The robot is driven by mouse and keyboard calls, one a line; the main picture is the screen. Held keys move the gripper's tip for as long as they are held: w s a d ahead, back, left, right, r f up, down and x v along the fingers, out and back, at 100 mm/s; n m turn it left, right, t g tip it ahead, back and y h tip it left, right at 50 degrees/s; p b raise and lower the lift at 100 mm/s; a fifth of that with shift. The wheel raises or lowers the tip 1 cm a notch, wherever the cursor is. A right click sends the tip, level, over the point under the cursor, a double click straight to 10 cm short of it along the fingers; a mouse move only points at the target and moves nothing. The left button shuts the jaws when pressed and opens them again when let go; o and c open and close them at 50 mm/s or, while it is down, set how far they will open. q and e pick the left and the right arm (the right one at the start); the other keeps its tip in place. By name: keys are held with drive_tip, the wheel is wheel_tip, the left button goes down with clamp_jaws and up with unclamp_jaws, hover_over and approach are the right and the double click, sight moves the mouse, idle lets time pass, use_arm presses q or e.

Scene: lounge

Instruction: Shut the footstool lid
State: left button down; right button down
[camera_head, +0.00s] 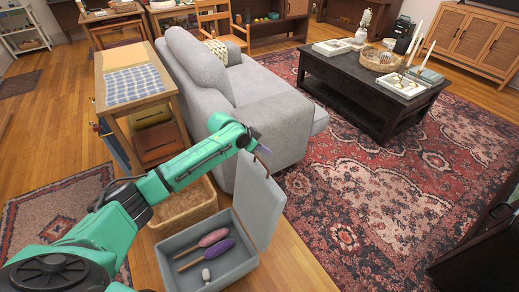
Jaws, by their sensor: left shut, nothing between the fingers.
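The footstool (171,272) is a grey box standing on the wood floor at the lower middle of the head view. Its lid (262,202) is open and stands about upright at the box's right side. Inside lie a pink brush-like item, a purple one and a small whitish object. My left arm reaches in from the left, over the box. My left gripper (262,150) is shut and empty at the lid's top edge; I cannot tell whether it touches the lid. The fingertips are small and partly hidden. My right gripper is not in view.
A woven basket (183,207) stands right behind the footstool. A grey sofa (262,105) is close behind the lid. A wooden side table (134,80) is at the left. The patterned rug (380,210) to the right is clear up to the dark coffee table (350,85).

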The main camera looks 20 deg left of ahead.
use_arm(q)
drive_tip(key=f, duration=0.1)
drive_tip(key=f+p, duration=0.1)
drive_tip(key=f, duration=0.1)
drive_tip(key=shift+s+a+f+p, duration=0.25)
drive_tip(key=shift+s+f+p, duration=0.05)
drive_tip(key=shift+s, duration=0.15)
drive_tip(key=shift+f, duration=0.1)
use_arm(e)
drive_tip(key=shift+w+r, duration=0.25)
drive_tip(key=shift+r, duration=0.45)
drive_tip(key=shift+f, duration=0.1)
